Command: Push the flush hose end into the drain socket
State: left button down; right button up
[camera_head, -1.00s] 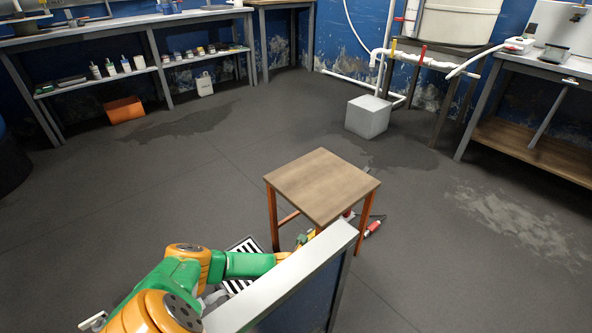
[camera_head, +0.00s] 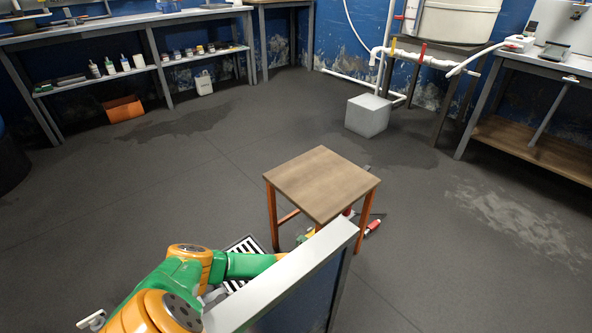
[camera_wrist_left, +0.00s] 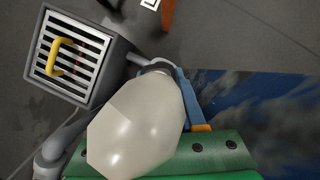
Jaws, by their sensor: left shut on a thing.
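In the left wrist view a grey box with a slotted grate and a yellow handle (camera_wrist_left: 62,57) stands at the upper left. A black-and-white grate (camera_head: 243,250) also shows on the floor in the head view, beside my left arm. A large pale rounded piece (camera_wrist_left: 135,125) fills the middle of the wrist view, with a dark ring at its far end; it looks like the held hose end. My left gripper (camera_wrist_left: 170,75) is shut on it, though its fingertips are mostly covered. No open socket mouth shows clearly. My right gripper is not seen.
A wooden stool (camera_head: 322,182) with orange legs stands close beyond a silver-edged panel (camera_head: 290,270). Small red and dark items (camera_head: 372,226) lie by its legs. A pale cube (camera_head: 368,116) stands farther back.

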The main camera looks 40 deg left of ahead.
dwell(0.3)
pick_arm(q)
jog(key=shift+f+b, duration=0.35)
jog(key=shift+f, duration=0.25)
dwell(0.7)
jog(key=shift+f, duration=0.15)
jog(key=shift+f+b, duration=0.7)
jog(key=shift+f, duration=0.3)
dwell(0.8)
jog(key=shift+r, duration=0.1)
dwell(0.4)
